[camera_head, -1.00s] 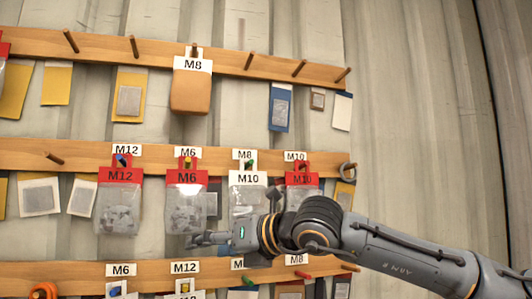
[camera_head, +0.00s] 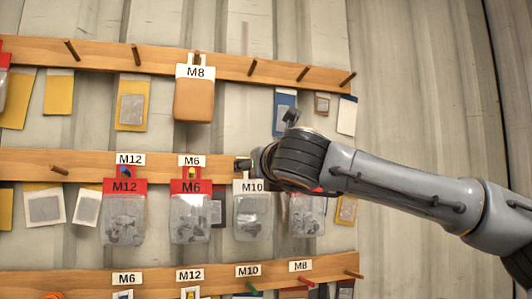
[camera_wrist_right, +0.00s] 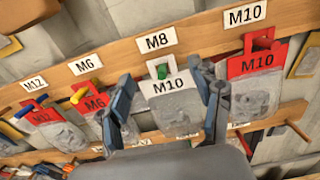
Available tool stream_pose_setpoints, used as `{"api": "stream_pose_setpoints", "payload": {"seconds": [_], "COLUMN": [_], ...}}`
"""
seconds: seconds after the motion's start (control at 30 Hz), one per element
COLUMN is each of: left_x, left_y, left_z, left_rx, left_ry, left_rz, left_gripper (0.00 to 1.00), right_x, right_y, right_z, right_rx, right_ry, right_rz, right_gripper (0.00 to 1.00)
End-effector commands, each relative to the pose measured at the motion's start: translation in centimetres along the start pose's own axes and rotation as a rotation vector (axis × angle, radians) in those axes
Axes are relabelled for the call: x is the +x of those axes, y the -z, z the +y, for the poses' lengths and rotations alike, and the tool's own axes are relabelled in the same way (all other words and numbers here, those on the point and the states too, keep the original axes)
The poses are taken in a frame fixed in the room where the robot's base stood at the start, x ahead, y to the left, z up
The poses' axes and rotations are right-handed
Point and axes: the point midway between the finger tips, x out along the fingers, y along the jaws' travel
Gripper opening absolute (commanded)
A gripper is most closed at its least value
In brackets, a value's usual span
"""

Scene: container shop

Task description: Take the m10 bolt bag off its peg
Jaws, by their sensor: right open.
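A clear bag with a white M10 card hangs from a green peg under an M8 label in the right wrist view (camera_wrist_right: 171,100). In the head view its card and bag (camera_head: 252,218) are partly hidden at the top by my right arm. A second M10 bag, with a red card (camera_wrist_right: 257,64), hangs from a red peg under an M10 label; its lower part (camera_head: 307,216) shows in the head view. My right gripper (camera_wrist_right: 168,92) is open, its fingers on either side of the white M10 card, empty. Contact cannot be told. My left gripper is out of view.
Red-carded M12 (camera_head: 124,208) and M6 (camera_head: 190,208) bags hang to the left on the same wooden rail (camera_head: 90,165). A brown M8 pack (camera_head: 194,98) hangs on the upper rail. The lower rail (camera_head: 70,284) runs below. The corrugated wall at right is bare.

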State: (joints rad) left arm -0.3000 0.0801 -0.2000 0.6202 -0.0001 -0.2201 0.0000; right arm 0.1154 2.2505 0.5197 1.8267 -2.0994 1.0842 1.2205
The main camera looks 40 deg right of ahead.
Motion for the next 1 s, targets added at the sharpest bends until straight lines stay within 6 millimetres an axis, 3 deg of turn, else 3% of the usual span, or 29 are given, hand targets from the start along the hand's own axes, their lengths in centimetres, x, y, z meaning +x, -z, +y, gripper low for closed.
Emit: {"api": "stream_pose_setpoints", "payload": {"seconds": [0.03,0.3,0.73,1.0], "left_x": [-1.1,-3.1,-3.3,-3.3], "left_y": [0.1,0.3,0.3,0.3], "left_z": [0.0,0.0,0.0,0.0], "left_rx": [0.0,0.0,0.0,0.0], "left_ry": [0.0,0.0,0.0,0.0], "left_rz": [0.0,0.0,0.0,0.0], "left_gripper": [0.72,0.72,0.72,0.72], "right_x": [1.1,4.9,5.8,5.8], "right_y": [-0.4,-0.2,0.1,0.1], "right_z": [-0.1,0.0,0.0,0.0], "right_rx": [0.0,0.0,0.001,0.0], "right_ry": [0.002,0.0,0.0,0.0], "right_rz": [0.006,0.003,0.001,0.002], "right_gripper": [0.64,0.64,0.64,0.11]}}
